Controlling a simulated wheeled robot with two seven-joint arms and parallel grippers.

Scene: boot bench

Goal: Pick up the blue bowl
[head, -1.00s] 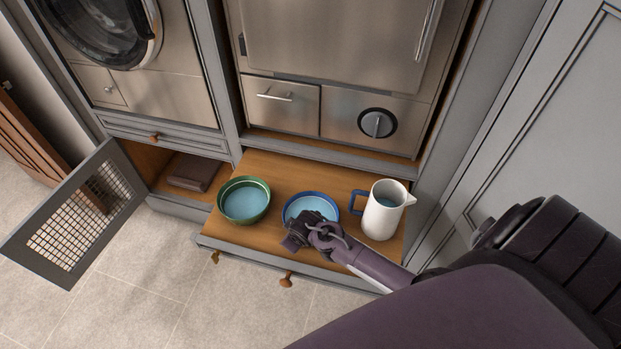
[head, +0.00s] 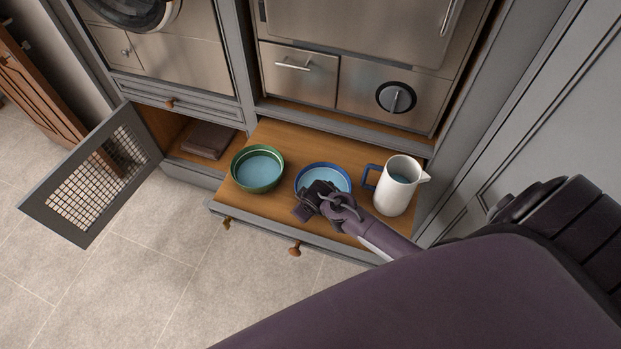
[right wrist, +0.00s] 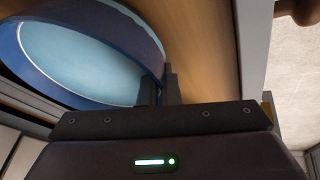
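The blue bowl (head: 338,176), blue-rimmed with a light blue inside, sits on the wooden pull-out drawer board (head: 277,207), between a green bowl and a white jug. In the head view my right gripper (head: 306,207) is at its near edge and covers part of it. In the right wrist view the bowl (right wrist: 85,50) fills the upper left. The fingers of my right gripper (right wrist: 160,88) are close together there, one on each side of the bowl's wall, shut on its rim. My left gripper is not in view.
A green bowl (head: 258,169) stands left of the blue bowl. A white jug (head: 398,186) with a blue handle stands close on the right. A mesh cabinet door (head: 95,180) hangs open at left. The steel appliance front (head: 340,85) rises behind the board.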

